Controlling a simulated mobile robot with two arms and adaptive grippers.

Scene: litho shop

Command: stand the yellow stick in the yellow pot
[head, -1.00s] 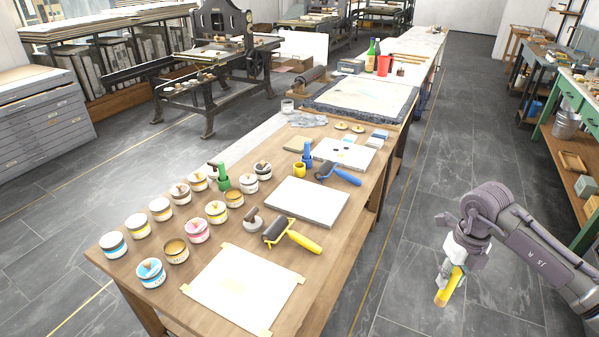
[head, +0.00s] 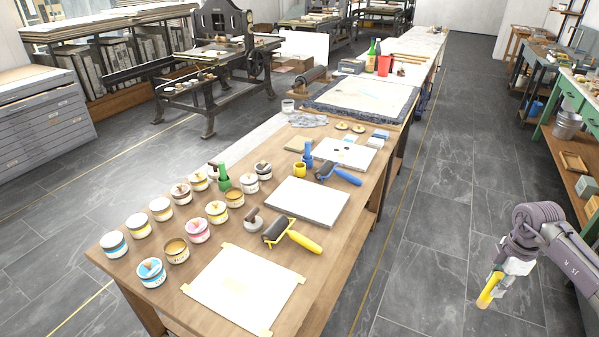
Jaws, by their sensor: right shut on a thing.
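The yellow pot (head: 299,169) is a small cup standing on the wooden table, just left of a blue pot with a blue stick in it (head: 307,155). No stick shows in the yellow pot. My right gripper (head: 501,275) is shut on the yellow stick (head: 488,293). It holds the stick tilted, its lower end down and to the left, over the floor right of the table and well apart from the yellow pot. The stick's upper part is hidden by the gripper. My left gripper is not in view.
A green pot with a stick (head: 223,179) and several ink tins (head: 197,231) stand on the table (head: 325,247). A yellow-handled roller (head: 290,236), a grey slab (head: 307,202) and a blue-handled roller (head: 340,174) lie near the yellow pot. The aisle floor (head: 425,240) is clear.

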